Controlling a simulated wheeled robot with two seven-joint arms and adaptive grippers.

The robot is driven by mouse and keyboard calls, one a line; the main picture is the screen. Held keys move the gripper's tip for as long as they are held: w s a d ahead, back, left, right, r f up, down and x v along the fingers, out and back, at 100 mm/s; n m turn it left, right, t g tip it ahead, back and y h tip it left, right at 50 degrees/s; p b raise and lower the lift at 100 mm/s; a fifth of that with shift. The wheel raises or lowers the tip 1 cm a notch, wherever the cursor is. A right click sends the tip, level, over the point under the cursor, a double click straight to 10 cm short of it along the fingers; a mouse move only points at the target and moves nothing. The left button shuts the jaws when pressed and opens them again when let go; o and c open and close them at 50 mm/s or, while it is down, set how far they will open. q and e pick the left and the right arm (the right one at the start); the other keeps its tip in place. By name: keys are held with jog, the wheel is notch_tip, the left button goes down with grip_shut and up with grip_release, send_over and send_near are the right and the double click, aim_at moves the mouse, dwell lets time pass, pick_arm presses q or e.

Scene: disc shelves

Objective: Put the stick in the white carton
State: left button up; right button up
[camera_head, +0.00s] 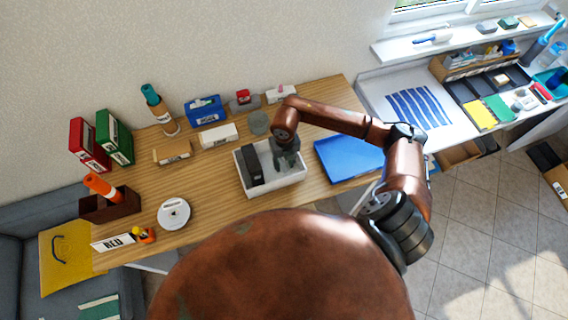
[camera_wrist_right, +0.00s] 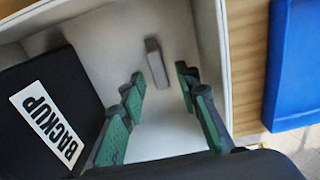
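The white carton (camera_head: 243,182) stands open on the wooden table, and its wall also shows in the right wrist view (camera_wrist_right: 209,40). A small grey stick (camera_wrist_right: 156,62) lies inside the carton on its pale floor. It touches neither finger in the wrist view. In the head view the gripper hides it. My right gripper (camera_head: 287,163) points down into the carton. In the wrist view its green-padded fingers (camera_wrist_right: 160,82) are spread apart with nothing between them, and the stick is just beyond the tips. My left gripper is not in view.
A black box (camera_head: 254,166) with a BACKUP label stands in the carton, left of the fingers. A blue tray (camera_head: 345,158) lies to the right. A white box (camera_head: 218,136) and a brown one (camera_head: 172,152) stand behind. A disc spindle (camera_head: 173,213) is at the left front.

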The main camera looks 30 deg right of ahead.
aim_at(284, 167)
notch_tip(284, 167, up, 12)
dwell(0.4)
